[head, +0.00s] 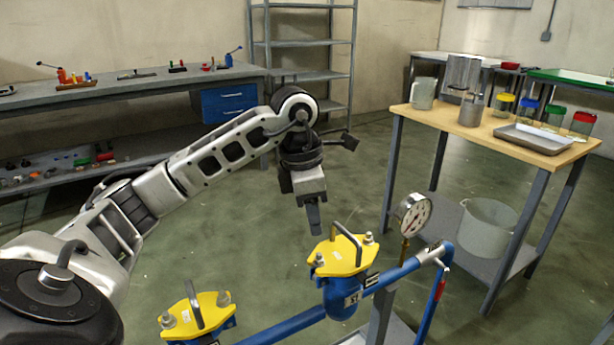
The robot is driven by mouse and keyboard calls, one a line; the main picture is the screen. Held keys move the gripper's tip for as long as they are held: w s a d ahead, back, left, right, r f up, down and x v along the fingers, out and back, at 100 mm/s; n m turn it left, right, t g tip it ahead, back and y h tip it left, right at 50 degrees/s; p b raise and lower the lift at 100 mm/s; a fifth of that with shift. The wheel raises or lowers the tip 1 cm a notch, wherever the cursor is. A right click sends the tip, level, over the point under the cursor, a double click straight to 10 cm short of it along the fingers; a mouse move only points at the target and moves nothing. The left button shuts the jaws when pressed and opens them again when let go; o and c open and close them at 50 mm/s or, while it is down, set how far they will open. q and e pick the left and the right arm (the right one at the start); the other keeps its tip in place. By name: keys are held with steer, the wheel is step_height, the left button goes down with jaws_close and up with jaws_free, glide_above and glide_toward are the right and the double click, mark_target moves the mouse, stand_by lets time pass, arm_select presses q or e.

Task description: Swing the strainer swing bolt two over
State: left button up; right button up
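Two blue strainers with yellow covers sit on blue piping. The farther strainer's yellow cover (342,256) has a grey bail handle (347,240), one swing bolt at its right (369,238) and one at its front left (319,259). The nearer cover (197,317) is at the bottom, with a handle (193,304) and bolts at its right (223,298) and left (168,321). Which bolt is number two I cannot tell. My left gripper (314,226) points down, just above and left of the farther cover, apparently apart from it. Its fingers overlap, so their opening is unclear.
A pressure gauge (413,214) and a blue pipe with a red-handled lever (439,290) stand right of the farther strainer. A wooden-topped table (480,137) with jars and a tray is at the right. A workbench (150,84) and shelf rack (303,75) stand behind.

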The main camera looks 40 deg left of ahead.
arm_select(q)
step_height(320, 180, up, 8)
steer(key=p, duration=0.1)
steer(key=shift+s+a, duration=0.4)
steer(key=shift+s, duration=0.05)
steer(key=shift+f, duration=0.15)
